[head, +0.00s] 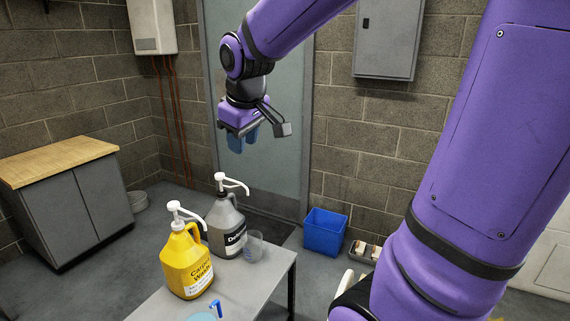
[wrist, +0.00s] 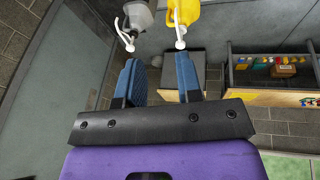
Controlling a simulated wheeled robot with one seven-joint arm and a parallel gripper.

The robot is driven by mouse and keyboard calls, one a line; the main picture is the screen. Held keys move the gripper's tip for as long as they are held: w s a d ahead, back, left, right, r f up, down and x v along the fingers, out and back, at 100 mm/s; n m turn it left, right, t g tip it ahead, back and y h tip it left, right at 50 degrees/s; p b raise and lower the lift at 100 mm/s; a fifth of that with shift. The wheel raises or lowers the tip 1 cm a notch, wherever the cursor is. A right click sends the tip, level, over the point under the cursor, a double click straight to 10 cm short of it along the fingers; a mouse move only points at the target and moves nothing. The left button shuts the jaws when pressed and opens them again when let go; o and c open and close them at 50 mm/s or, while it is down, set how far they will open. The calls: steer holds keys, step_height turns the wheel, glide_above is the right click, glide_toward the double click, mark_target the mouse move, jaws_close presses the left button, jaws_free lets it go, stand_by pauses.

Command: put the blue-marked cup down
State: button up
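A clear cup (head: 253,247) stands on the grey table (head: 270,283), at its far right corner beside the grey jug. I cannot make out a blue mark on it for sure. My gripper (head: 243,143) is high in the air above and beyond the table, in front of the door, well apart from the cup. In the wrist view my gripper (wrist: 159,75) has its two blue fingers apart, with nothing held between them. The cup cannot be made out in the wrist view.
A yellow jug (head: 187,262) and a grey jug (head: 226,225), both with tall white pumps, stand on the table close to the cup. A light-blue item (head: 201,316) sits at the near edge. A blue bin (head: 324,232) and a wood-topped cabinet (head: 65,195) stand on the floor.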

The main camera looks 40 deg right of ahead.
steer(key=s+a+r+m+t+y, duration=0.1)
steer(key=s+a+m, duration=0.2)
steer(key=s, duration=1.4)
steer(key=shift+s+a, duration=0.2)
steer(key=shift+a, duration=0.3)
